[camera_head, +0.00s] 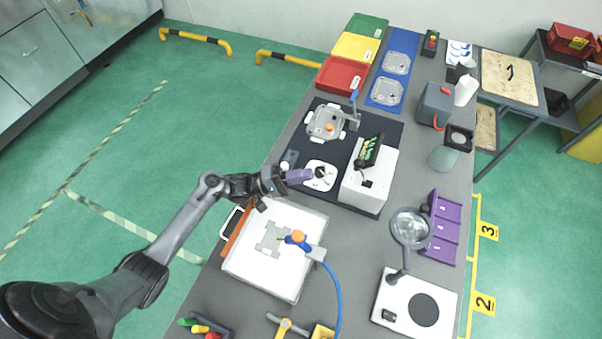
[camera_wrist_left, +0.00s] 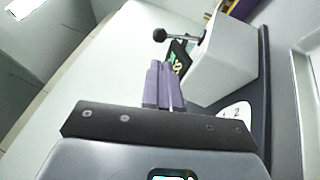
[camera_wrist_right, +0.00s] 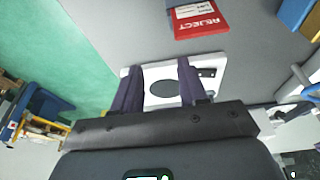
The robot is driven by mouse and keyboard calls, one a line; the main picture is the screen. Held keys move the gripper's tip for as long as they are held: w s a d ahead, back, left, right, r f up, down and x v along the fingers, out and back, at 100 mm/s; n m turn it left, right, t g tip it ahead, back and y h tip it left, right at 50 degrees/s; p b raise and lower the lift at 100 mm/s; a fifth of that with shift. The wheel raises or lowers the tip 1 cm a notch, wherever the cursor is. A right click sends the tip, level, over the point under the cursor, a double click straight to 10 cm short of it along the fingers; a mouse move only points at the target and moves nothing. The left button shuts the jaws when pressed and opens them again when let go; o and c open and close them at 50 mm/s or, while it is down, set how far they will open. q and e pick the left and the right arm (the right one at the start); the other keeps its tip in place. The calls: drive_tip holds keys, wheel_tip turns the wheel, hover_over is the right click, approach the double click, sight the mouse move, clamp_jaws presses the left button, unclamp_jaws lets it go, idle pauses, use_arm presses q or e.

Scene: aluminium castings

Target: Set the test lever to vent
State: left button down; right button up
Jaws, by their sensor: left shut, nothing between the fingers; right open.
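A lever with a black ball knob (camera_wrist_left: 160,35) and a metal rod sticks out from the side of the white test box (camera_wrist_left: 222,62) in the left wrist view. In the head view the white test box (camera_head: 375,185) stands on a dark mat, with a green-lit display (camera_head: 368,150) on top. I cannot read the lever's setting or any vent mark. My left gripper (camera_head: 301,176) is shut and empty, left of the box; its purple fingers (camera_wrist_left: 161,84) point towards the lever, apart from it. My right gripper (camera_wrist_right: 160,88) is open and empty; it is outside the head view.
A white plate with a dark knob (camera_head: 320,173) lies beside the left fingertips. A clamped casting (camera_head: 325,123) sits behind it. A white board (camera_head: 265,265) lies in front. A magnifier (camera_head: 410,229) and a purple bin (camera_head: 445,222) stand at the right. A red REJECT tray (camera_wrist_right: 200,20) shows in the right wrist view.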

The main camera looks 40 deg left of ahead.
use_arm(q)
approach(362, 173)
drive_tip(key=w+d+r, duration=0.2)
drive_tip(key=w+r, duration=0.1)
drive_tip(key=r, duration=0.1)
drive_tip(key=shift+w+d+r, duration=0.15)
drive_tip(key=shift+w+r, duration=0.1)
use_arm(e)
drive_tip(key=shift+r, duration=0.25)
use_arm(q)
drive_tip(key=shift+p, duration=0.35)
use_arm(e)
drive_tip(key=shift+r, duration=0.1)
